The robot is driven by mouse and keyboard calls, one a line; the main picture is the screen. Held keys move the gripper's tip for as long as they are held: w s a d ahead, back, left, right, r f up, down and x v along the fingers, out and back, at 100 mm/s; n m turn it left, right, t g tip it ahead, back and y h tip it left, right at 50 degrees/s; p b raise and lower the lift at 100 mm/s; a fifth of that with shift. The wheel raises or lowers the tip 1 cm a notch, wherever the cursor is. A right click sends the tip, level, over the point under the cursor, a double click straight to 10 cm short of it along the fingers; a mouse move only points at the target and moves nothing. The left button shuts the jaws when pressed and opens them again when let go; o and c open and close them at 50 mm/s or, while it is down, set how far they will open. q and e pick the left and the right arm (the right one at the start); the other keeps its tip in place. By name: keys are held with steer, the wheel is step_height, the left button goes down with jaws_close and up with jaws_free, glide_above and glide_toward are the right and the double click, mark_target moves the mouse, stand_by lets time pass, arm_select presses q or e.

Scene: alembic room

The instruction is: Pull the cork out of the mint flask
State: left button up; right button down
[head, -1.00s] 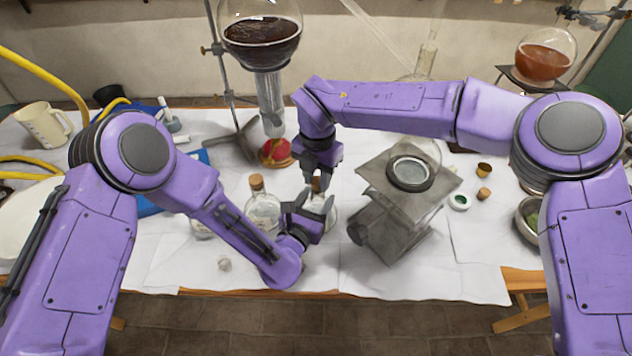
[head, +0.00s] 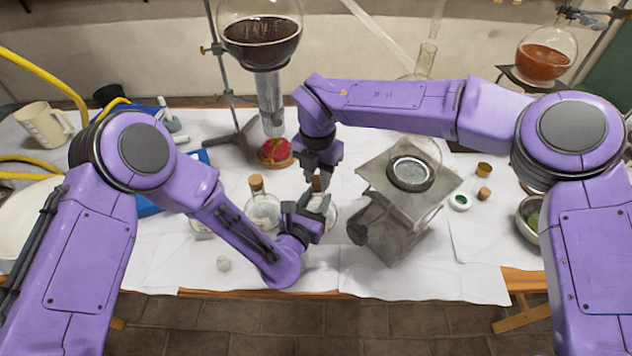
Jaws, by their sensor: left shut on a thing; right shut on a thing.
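A small clear flask (head: 332,214), the one that matches the mint flask by where my grippers are, stands on the white paper near the table's front. Its label or mint colour cannot be made out. My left gripper (head: 316,205) is shut on it and hides most of the glass. My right gripper (head: 317,177) comes down from above and is shut on the cork (head: 317,185) at the flask's top. Only a sliver of the cork shows, and I cannot tell whether it sits in the neck.
Another corked flask (head: 263,211) stands just left of my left gripper. A metal jack stand (head: 402,212) with a round vessel stands close on the right. A red pincushion-like item (head: 276,152) lies behind. Loose corks (head: 484,193) lie at the right.

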mark_target(317, 180)
arm_select(q)
steer(key=shift+f, duration=0.1)
arm_select(e)
steer(key=shift+r, duration=2.1)
arm_select(q)
steer(key=o, duration=1)
arm_select(e)
steer(key=shift+w, duration=0.1)
